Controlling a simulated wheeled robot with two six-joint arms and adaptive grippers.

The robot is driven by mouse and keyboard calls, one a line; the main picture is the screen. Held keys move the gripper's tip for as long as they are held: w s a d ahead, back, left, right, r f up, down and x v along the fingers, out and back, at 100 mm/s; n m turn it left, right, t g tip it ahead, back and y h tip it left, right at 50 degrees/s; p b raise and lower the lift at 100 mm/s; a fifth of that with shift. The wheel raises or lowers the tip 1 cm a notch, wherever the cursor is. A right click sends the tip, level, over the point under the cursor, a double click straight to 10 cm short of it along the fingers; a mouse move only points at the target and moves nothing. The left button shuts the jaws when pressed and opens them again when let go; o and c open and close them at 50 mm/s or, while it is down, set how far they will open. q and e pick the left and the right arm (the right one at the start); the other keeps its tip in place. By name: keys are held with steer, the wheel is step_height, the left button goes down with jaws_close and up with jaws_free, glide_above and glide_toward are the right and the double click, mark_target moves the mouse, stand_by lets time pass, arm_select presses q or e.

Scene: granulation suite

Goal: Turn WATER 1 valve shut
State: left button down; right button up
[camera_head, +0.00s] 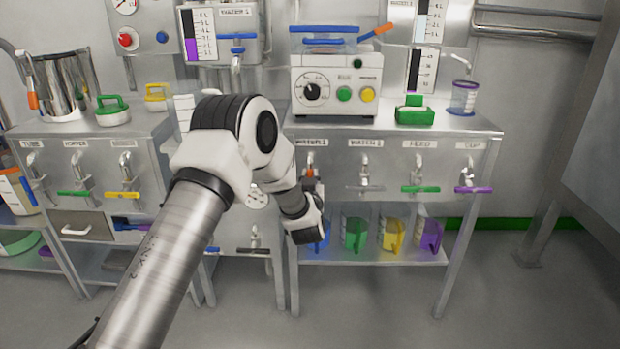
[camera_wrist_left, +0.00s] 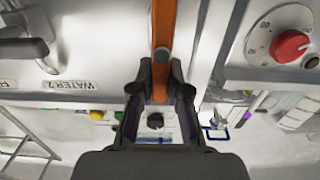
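The WATER 1 valve (camera_head: 310,171) is at the left end of the row of taps on the right-hand steel bench. Its orange handle (camera_wrist_left: 164,20) runs lengthwise between my left fingers in the left wrist view, where the picture is upside down. My left gripper (camera_wrist_left: 162,72) has a fingertip close on each side of the handle, with no clear gap, so it looks shut on it. In the head view my left arm and wrist hide most of the gripper and the lower part of the valve. My right gripper is in neither view.
The WATER 2 tap (camera_head: 364,187) with a grey crosswise handle is just to the right, followed by green-handled (camera_head: 420,189) and purple-handled (camera_head: 473,189) taps. Coloured jugs (camera_head: 391,235) stand on the shelf below. A control box (camera_head: 337,85) sits on the bench top.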

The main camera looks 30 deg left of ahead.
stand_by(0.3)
arm_select(q)
steer(key=m+p, duration=0.2)
steer(key=shift+w+d+r+p, duration=0.15)
steer(key=shift+d+r+p, duration=0.1)
steer(key=shift+p, duration=0.1)
steer(key=shift+w+d+f+m+p, duration=0.35)
steer(key=shift+f+m+p, duration=0.3)
steer(key=shift+m+p, duration=1.45)
steer(key=shift+w+d+f+m+p, duration=0.1)
steer(key=shift+d+f+m+p, duration=0.65)
steer(key=shift+m, duration=2.5)
steer(key=shift+w+d+f+m+p, duration=0.1)
steer(key=shift+w+f+m+p, duration=0.3)
steer(key=shift+m+p, duration=1.8)
steer(key=shift+s+f+m+b, duration=0.2)
steer(key=shift+m+b, duration=0.25)
steer(key=shift+m, duration=0.2)
steer(key=c, duration=1.1)
jaws_free()
steer(key=shift+w, duration=0.1)
